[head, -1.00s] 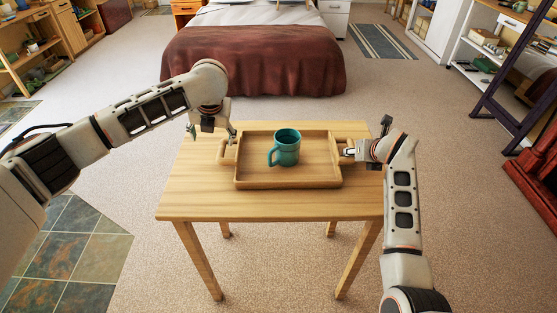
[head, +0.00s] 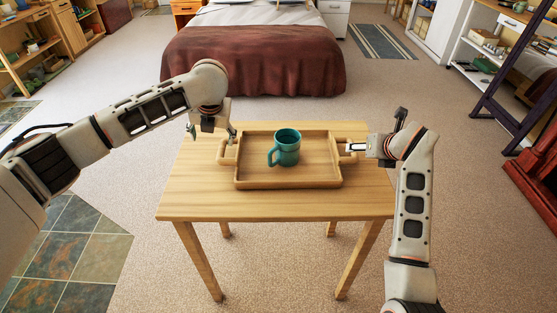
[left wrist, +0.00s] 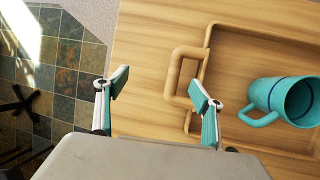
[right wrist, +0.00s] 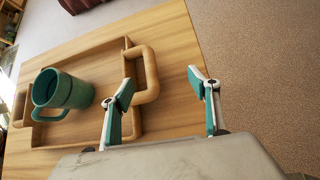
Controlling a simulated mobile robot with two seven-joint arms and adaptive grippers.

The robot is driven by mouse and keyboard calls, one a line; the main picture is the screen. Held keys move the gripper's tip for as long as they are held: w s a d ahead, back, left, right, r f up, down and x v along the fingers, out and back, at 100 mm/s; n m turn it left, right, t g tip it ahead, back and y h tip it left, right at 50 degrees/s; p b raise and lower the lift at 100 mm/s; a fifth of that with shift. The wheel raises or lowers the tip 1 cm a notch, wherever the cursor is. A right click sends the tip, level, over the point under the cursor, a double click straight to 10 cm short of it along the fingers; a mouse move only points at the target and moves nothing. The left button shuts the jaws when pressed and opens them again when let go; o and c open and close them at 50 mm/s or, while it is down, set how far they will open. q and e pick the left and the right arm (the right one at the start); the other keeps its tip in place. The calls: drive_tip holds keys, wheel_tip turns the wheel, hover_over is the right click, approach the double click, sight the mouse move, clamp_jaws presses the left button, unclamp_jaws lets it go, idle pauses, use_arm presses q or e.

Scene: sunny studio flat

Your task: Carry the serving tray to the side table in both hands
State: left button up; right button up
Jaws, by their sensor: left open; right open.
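The wooden serving tray (head: 310,182) lies flat on a small wooden table (head: 190,200), with a teal mug (head: 286,148) standing in it. The tray has a loop handle at each short end. My left gripper (head: 212,133) is open near the left handle (left wrist: 177,70); in the left wrist view its fingers (left wrist: 158,92) are apart, with the right finger close to the handle. My right gripper (head: 358,148) is open beside the right handle (right wrist: 150,75); in the right wrist view its left finger (right wrist: 160,92) overlaps the handle in the picture. Neither holds anything; contact cannot be told.
A bed with a dark red cover (head: 255,60) stands behind the table. Shelves (head: 490,50) are at the right and a wooden shelf unit (head: 30,50) at the left. Open carpet surrounds the table, with slate tiles (head: 70,250) at lower left.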

drive_tip(key=shift+s+a, duration=0.2)
drive_tip(key=shift+s, duration=0.9)
use_arm(q)
drive_tip(key=o, duration=0.8)
use_arm(e)
drive_tip(key=shift+r, duration=0.15)
use_arm(q)
drive_tip(key=shift+p+v, duration=1.25)
drive_tip(key=shift+p, duration=1.35)
drive_tip(key=v, duration=0.6)
drive_tip(key=shift+r, duration=0.25)
use_arm(e)
drive_tip(key=shift+w+r, duration=0.1)
drive_tip(key=shift+r, duration=2.75)
